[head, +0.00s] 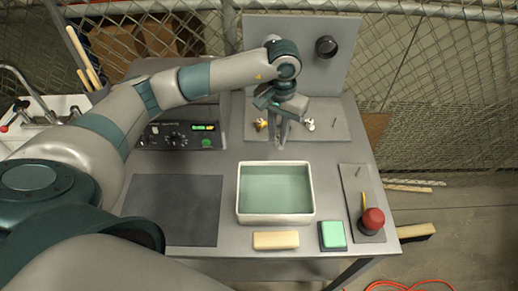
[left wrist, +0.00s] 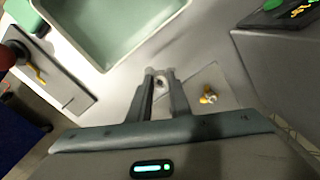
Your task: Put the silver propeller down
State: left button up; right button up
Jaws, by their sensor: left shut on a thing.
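My left gripper (head: 280,143) is shut and hangs over the front edge of the grey rack plate (head: 348,128), behind the tank. In the left wrist view its fingertips (left wrist: 160,75) close on a small grey piece, the silver propeller (left wrist: 159,82), mostly hidden by the fingers. A gold propeller (head: 262,123) is on the plate just left of the gripper; it also shows in the left wrist view (left wrist: 208,98). A white propeller (head: 309,125) is on the plate to the right. A bare peg (head: 334,122) stands farther right. My right gripper is not in view.
A control box (head: 176,136) and dark mat (head: 172,207) are left. An upright panel (head: 300,50) rises behind.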

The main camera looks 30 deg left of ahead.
pick_arm(q)
jog(key=s+a+f, duration=0.1)
jog(key=s, duration=0.1)
jog(key=s+a+f+p, duration=0.1)
jog(key=s+a+f, duration=0.1)
jog(key=shift+a, duration=0.3)
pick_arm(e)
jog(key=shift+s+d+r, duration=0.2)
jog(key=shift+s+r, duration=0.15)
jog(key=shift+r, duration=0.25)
pick_arm(q)
jog(key=shift+f, duration=0.15)
jog(key=shift+f+b, duration=0.35)
jog(key=shift+f, duration=1.6)
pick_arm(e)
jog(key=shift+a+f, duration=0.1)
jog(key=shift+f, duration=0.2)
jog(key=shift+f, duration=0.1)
pick_arm(q)
jog(key=shift+f, duration=0.15)
jog(key=o, duration=0.8)
jog(key=shift+o, duration=0.2)
